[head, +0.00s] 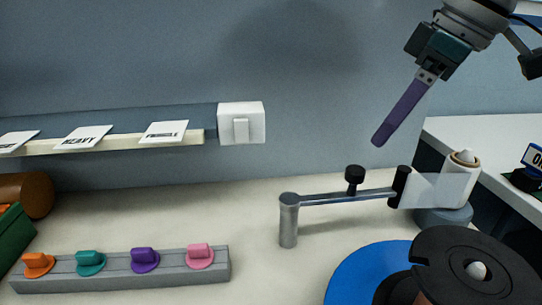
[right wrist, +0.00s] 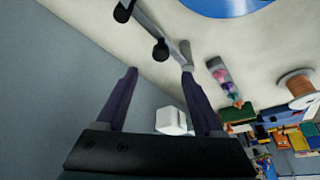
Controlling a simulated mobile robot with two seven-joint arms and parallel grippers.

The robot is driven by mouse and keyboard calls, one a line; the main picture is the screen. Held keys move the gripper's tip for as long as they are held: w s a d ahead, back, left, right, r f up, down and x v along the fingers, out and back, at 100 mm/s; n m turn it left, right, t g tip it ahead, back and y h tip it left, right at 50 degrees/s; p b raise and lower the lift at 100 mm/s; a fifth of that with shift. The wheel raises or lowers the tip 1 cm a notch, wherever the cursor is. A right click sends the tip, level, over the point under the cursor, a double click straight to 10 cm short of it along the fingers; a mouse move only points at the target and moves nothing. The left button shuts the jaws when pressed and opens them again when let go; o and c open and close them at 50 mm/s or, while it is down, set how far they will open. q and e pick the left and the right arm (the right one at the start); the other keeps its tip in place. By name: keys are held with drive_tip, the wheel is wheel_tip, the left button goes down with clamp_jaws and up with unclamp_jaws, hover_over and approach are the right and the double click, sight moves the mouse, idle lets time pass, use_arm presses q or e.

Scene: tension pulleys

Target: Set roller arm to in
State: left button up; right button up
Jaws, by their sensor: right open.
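The roller arm (head: 330,198) is a thin grey metal bar on an upright grey post (head: 288,225). It reaches right from the post, with a black knob (head: 354,177) standing on it and a black roller (head: 400,187) at its far end. My right gripper (head: 380,139) hangs in the air above and right of the knob, apart from it; its fingers overlap in the head view. In the right wrist view the purple fingers (right wrist: 161,76) are spread and empty, with the knob (right wrist: 160,50) beyond them. My left gripper is not in view.
Pale film runs from the roller to a white spool (head: 460,178) at right. A blue disc (head: 350,271) and black reel (head: 445,250) are in front. A grey rack (head: 120,281) holds coloured knobs. A white switch (head: 242,123) is on the back wall; label cards (head: 164,131) line a ledge.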

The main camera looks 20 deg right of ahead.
sight(358, 169)
drive_tip(key=x, duration=0.9)
drive_tip(key=shift+s+f+b, duration=0.15)
drive_tip(key=shift+b, duration=0.25)
drive_tip(key=shift+c, duration=0.2)
clamp_jaws()
idle(0.6)
